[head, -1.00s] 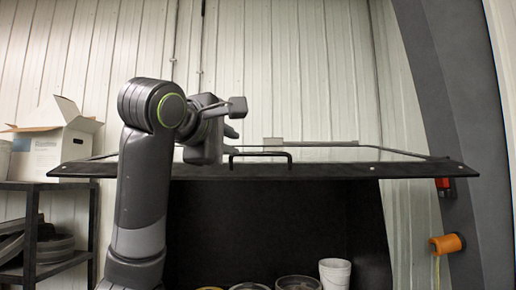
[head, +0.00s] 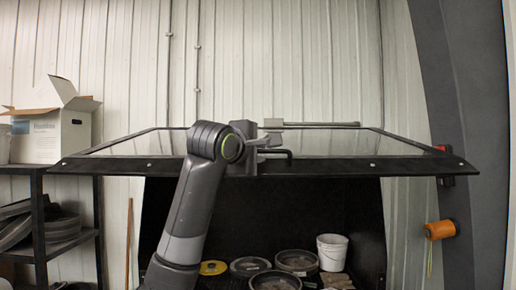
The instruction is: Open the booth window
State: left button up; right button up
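The booth window (head: 330,143) is a glass pane in a black frame, seen at a shallow angle above the dark booth opening. Its near edge is a black bar with a dark handle (head: 290,154) in the middle. My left gripper (head: 270,140) is at the handle and hides its left part; the right end shows beside the fingers. I cannot tell whether the fingers are closed around the handle or how far apart they are. My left arm rises in front of the booth. My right gripper is not in view.
Inside the booth are several round pans (head: 297,261), a yellow disc (head: 213,268) and a white bucket (head: 332,252). A shelf (head: 40,220) with a carton (head: 50,135) stands at left. An orange device (head: 440,230) hangs on the dark post at right.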

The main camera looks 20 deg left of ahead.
pick_arm(q)
grip_shut()
